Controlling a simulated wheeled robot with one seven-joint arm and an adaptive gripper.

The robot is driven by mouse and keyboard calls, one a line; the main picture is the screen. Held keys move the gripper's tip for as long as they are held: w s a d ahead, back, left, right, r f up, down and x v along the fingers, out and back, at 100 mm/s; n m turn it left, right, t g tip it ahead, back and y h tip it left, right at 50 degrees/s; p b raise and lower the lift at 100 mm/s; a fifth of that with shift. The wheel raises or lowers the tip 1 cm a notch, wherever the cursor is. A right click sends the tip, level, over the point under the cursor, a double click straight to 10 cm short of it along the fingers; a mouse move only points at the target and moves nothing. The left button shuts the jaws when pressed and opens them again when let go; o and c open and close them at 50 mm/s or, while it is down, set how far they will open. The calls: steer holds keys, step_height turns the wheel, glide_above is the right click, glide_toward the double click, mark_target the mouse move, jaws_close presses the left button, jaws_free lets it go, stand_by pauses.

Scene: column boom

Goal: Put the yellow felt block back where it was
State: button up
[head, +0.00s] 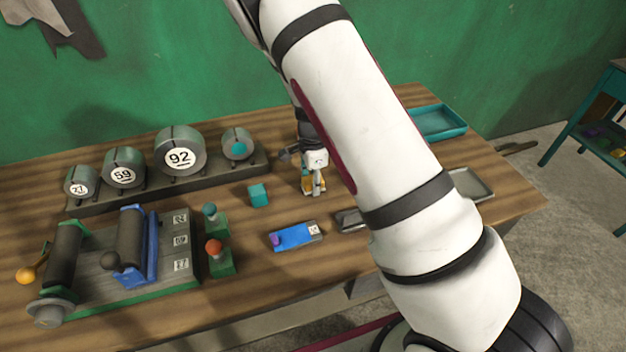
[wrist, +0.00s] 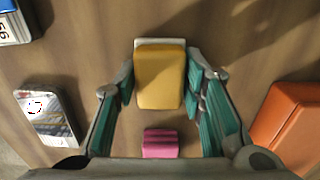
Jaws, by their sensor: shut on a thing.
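The yellow felt block (wrist: 160,78) is between the two teal-padded fingers of my gripper (wrist: 160,85) in the wrist view. The fingers press on its sides, so my gripper is shut on it. A pale strip shows along the block's far edge. In the head view my gripper (head: 314,184) points down over the table, right of the teal cube, with a little of the yellow block (head: 307,191) showing. I cannot tell whether the block touches the table. A pink block (wrist: 160,143) lies just below the yellow block in the wrist view.
Numbered drums (head: 180,151) stand behind; a roller device (head: 130,250) is at left. An orange block (wrist: 290,122) is right in the wrist view. My arm hides part of the table.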

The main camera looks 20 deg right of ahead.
steer(key=shift+f, duration=0.2)
steer(key=o, duration=1.3)
steer(key=s+a+r+n+t+y, duration=0.1)
steer(key=s+r+n, duration=0.15)
steer(key=r, duration=0.85)
steer(key=s+r+n+y, duration=0.1)
steer(key=s+r+n, duration=0.15)
steer(key=r, duration=0.85)
steer(key=s+r+n+t, duration=0.1)
steer(key=s+r+n, duration=0.3)
steer(key=s, duration=0.3)
steer(key=s+r+n+t+h, duration=0.1)
steer(key=s+r+n, duration=0.3)
steer(key=s, duration=0.4)
steer(key=s+d+r+n+t+h, duration=0.1)
steer(key=s+r+n+t, duration=0.1)
steer(key=s+r+n, duration=0.3)
steer(key=shift+s+r, duration=0.3)
steer(key=shift+s, duration=0.4)
steer(key=shift+s+r, duration=0.3)
steer(key=shift+s, duration=0.4)
